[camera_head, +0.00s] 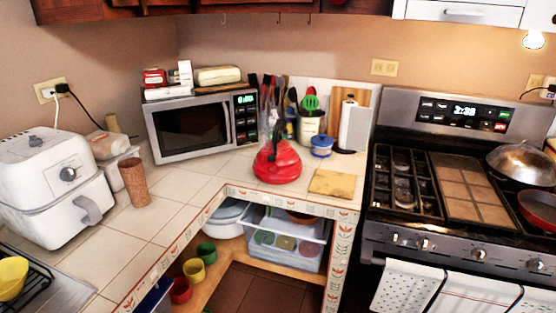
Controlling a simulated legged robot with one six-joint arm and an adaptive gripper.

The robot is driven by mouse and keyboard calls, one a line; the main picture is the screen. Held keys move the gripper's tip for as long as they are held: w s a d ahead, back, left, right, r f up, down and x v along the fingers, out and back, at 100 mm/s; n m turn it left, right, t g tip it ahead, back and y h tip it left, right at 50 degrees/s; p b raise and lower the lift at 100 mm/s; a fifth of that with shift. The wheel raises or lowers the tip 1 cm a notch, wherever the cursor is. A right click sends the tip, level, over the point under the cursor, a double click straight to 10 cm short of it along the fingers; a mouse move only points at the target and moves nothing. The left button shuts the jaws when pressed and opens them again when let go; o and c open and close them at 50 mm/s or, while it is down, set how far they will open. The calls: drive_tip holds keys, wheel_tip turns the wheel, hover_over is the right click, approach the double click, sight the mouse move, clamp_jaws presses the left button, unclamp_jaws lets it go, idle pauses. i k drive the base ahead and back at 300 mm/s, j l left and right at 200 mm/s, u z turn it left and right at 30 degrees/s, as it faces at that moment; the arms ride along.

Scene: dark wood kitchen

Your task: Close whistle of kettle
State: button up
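A red kettle (277,164) stands upright on the tiled corner counter, in front of the microwave's right end. A dark handle rises above its body. Its whistle and spout are too small to make out, so I cannot tell whether the whistle is open or shut. My gripper is not in view.
A microwave (190,127) stands behind the kettle to the left. A utensil holder (312,124), a blue-lidded jar (321,147) and a paper roll (354,128) stand to the right. A wooden board (332,183) lies beside the kettle. The stove (450,190) is at right.

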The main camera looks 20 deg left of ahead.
sight(271, 158)
drive_tip(key=i+j, duration=0.2)
drive_tip(key=i, duration=0.2)
drive_tip(key=i+j+u, duration=0.1)
drive_tip(key=i, duration=0.3)
drive_tip(key=i+j, duration=0.25)
drive_tip(key=i, duration=0.15)
